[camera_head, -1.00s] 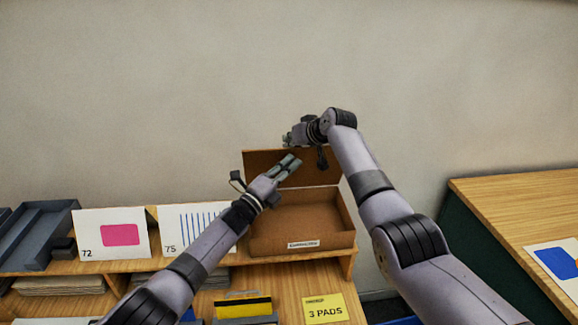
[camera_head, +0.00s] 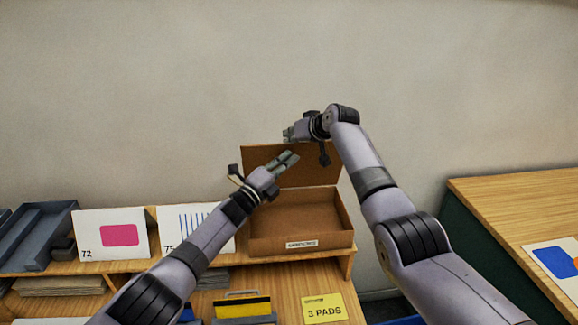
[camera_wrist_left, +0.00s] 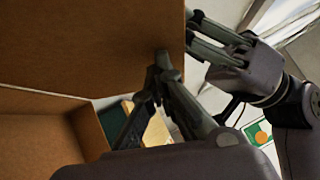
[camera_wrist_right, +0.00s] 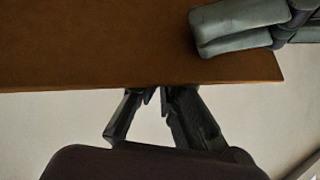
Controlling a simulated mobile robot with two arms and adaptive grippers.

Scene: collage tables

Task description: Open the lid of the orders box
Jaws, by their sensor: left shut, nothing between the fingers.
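The orders box is a brown cardboard box (camera_head: 300,242) with a small label on its front, too small to read. It sits on the wooden shelf. Its lid (camera_head: 318,172) stands raised at the back, the box interior in view. My left gripper (camera_head: 292,158) is shut and empty, in front of the lid's inner face near its top edge. In the left wrist view its fingertips (camera_wrist_left: 163,62) overlap the lid (camera_wrist_left: 90,45). My right gripper (camera_head: 288,134) is just above the lid's top edge. In the right wrist view its fingertips (camera_wrist_right: 150,93) are close together at the lid's edge (camera_wrist_right: 90,50); contact is unclear.
Cards marked 72 (camera_head: 90,245) and 75 (camera_head: 190,215) stand left of the box, with grey trays (camera_head: 38,235) beyond. A yellow "3 PADS" note (camera_head: 323,309) lies on the table in front. Another table (camera_head: 500,205) stands right. A wall is behind the box.

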